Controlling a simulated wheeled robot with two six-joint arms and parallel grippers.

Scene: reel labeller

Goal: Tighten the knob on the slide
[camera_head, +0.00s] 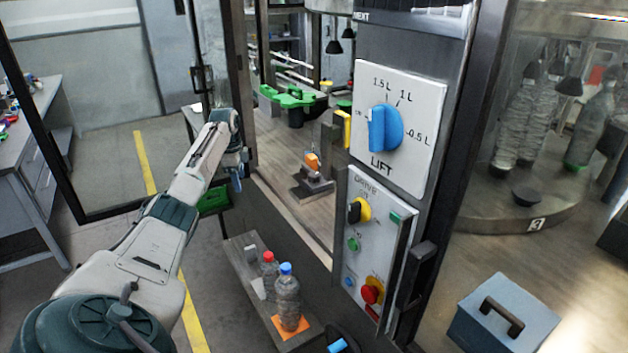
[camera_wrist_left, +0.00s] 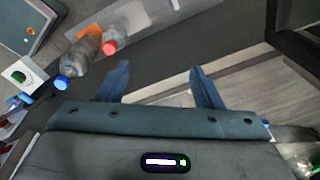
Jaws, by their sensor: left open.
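A small dark slide base (camera_head: 312,188) stands inside the machine opening, with an orange knob-like part (camera_head: 312,161) on it. Its tightness cannot be told. My left gripper (camera_head: 237,184) is left of it, outside the opening and apart from it. In the left wrist view its two blue fingers stand apart with nothing between them (camera_wrist_left: 160,80). A large blue dial (camera_head: 385,128) marked LIFT is on the white panel to the right. My right gripper is not in view.
A bottle with a red cap (camera_head: 269,272) and one with a blue cap (camera_head: 287,298) stand on a shelf below the opening. A drive panel (camera_head: 367,240) with switches and a red button is beside it. A blue-grey box (camera_head: 503,318) is at lower right.

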